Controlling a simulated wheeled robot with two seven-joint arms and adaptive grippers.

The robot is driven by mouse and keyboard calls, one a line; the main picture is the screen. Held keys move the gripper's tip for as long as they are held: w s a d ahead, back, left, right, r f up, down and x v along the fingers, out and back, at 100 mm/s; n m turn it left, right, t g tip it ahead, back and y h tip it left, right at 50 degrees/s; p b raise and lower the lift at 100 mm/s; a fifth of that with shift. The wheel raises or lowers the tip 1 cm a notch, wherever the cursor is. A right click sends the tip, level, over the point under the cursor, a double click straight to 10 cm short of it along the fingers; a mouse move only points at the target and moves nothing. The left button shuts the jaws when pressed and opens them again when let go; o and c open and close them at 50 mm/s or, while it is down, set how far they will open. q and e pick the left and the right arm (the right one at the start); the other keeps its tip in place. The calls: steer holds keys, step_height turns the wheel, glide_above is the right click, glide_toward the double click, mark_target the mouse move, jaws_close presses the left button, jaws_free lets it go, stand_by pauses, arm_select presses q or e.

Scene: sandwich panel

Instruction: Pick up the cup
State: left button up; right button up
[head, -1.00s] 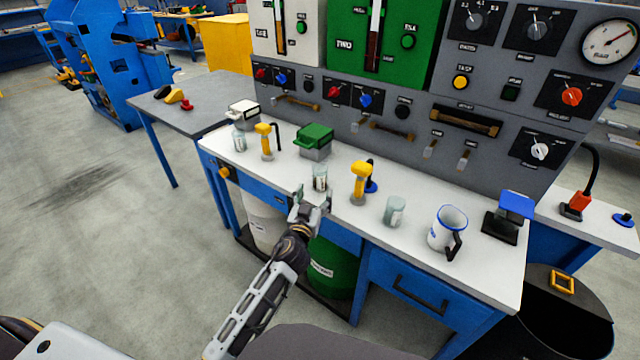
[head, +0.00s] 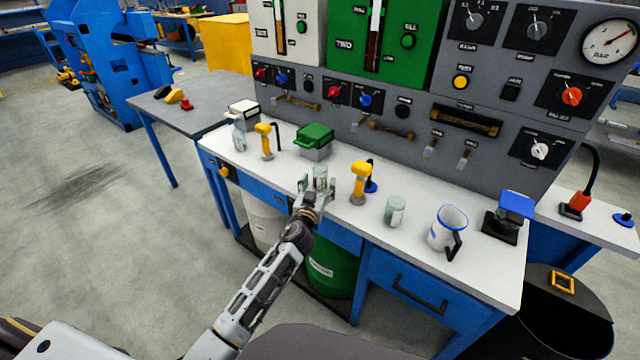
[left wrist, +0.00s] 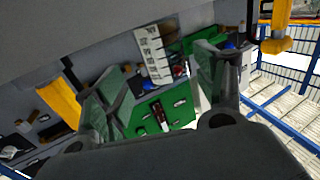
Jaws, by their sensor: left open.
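A small clear glass cup (head: 320,176) with pale markings stands upright on the white bench top, near its front edge. My left gripper (head: 317,186) is open at this cup, with one finger on each side of its lower part. I cannot tell whether the fingers touch it. In the left wrist view the two fingers of the left gripper (left wrist: 158,84) are spread apart; the clear cup is hard to make out there. A white mug (head: 444,232) with a blue rim and dark handle stands farther right. My right gripper is not in view.
Other clear glasses stand at the left (head: 239,138) and right (head: 395,211). Yellow-headed tools (head: 360,180) (head: 264,140) and a green-lidded box (head: 315,140) stand close by. A grey control panel (head: 470,115) rises behind the bench (head: 285,168).

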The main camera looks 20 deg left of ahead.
mark_target(318, 180)
arm_select(q)
steer(key=shift+w, duration=0.1)
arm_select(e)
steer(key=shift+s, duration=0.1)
arm_select(q)
steer(key=shift+w+a+f, duration=0.1)
steer(key=shift+w+a, duration=0.1)
steer(key=shift+w, duration=0.35)
steer(key=shift+w+a+f, duration=0.1)
steer(key=shift+w+a, duration=0.05)
steer(key=shift+w, duration=0.35)
steer(key=shift+w+a, duration=0.1)
steer(key=shift+w, duration=0.8)
steer(key=shift+w+f, duration=0.1)
steer(key=shift+w, duration=0.45)
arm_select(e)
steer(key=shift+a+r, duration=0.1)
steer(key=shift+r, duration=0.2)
arm_select(q)
steer(key=c, duration=1.2)
steer(key=shift+o, duration=0.2)
steer(key=shift+r, duration=0.2)
